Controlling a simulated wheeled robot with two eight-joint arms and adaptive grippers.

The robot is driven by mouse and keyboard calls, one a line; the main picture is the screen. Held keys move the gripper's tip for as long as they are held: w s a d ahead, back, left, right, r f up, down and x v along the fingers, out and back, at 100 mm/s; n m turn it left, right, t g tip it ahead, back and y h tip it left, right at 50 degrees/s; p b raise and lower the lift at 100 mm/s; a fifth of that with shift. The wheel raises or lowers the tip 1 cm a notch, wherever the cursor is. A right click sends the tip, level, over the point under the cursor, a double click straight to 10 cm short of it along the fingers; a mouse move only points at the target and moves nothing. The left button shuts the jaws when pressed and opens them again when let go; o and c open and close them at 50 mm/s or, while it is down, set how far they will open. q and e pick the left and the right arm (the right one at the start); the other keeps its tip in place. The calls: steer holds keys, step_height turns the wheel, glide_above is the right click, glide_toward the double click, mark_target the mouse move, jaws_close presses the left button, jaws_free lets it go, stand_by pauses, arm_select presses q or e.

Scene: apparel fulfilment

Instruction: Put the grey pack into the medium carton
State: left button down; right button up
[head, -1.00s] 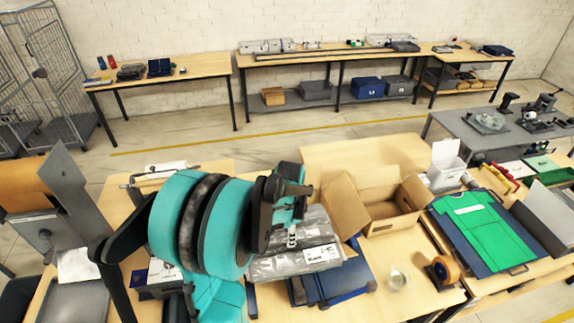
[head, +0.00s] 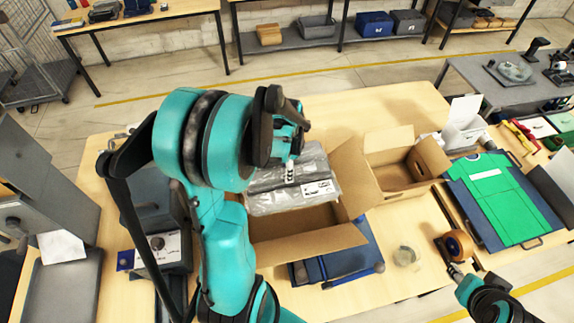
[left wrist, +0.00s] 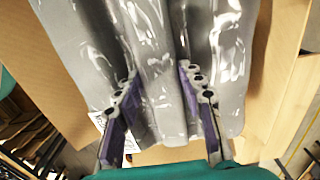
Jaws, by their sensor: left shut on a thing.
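The grey pack (head: 268,202) is a glossy plastic-wrapped bundle with a white label. My left gripper (head: 291,170) is shut on it and holds it over the nearer open carton (head: 318,241). The left wrist view shows the fingers (left wrist: 158,76) pinching a fold of the pack (left wrist: 222,50), with cardboard around it. The pack and arm hide much of this carton's inside. A smaller-looking open carton (head: 398,178) stands behind to the right. No size marks are readable. My right gripper (head: 457,272) is at lower right, near a tape roll; its jaws are unclear.
A blue folded item (head: 345,262) lies partly under the nearer carton's front flap. The tape roll (head: 458,245) sits near the table edge. A green shirt (head: 493,195) lies on a blue board at right. The table's back middle is clear.

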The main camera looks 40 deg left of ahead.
arm_select(q)
step_height(320, 180, down, 17)
steer(key=b, duration=1.3)
steer(key=shift+b, duration=0.3)
steer(key=shift+r, duration=0.1)
steer(key=c, duration=0.9)
jaws_free()
steer(key=shift+o, duration=0.2)
step_height(320, 180, up, 16)
steer(key=p, duration=1.1)
steer(key=shift+p, duration=0.3)
